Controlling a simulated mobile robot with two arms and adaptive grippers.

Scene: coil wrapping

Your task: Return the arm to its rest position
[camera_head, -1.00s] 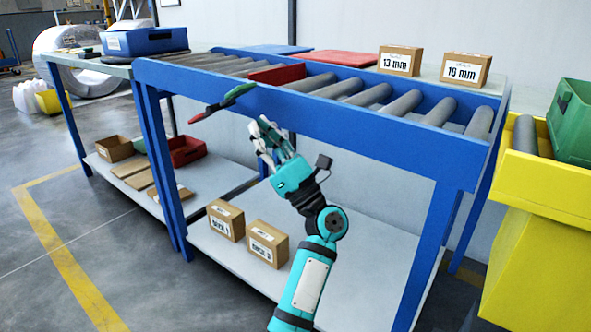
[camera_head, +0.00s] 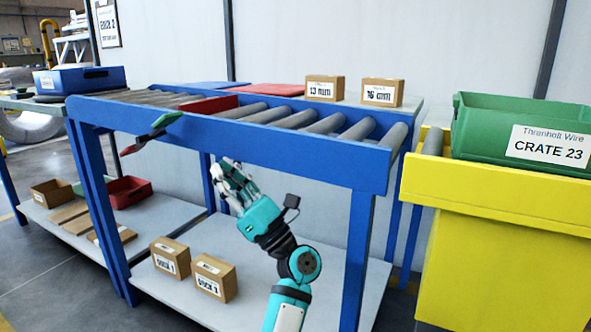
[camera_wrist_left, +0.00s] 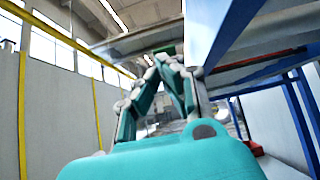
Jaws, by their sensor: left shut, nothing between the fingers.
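My left arm reaches up from the bottom of the head view, teal and black. Its gripper (camera_head: 224,168) is shut and empty, in front of the blue roller bench (camera_head: 290,152) and just below its front rail. In the left wrist view the finger linkages of this gripper (camera_wrist_left: 165,62) close together at the tips, with nothing held. My right gripper is not in view.
A red, green and black tool (camera_head: 152,133) sticks out at the bench's front rail. Small cartons (camera_head: 215,278) stand on the lower shelf (camera_head: 175,300). A yellow stand (camera_head: 480,250) with a green crate (camera_head: 480,125) is at the right.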

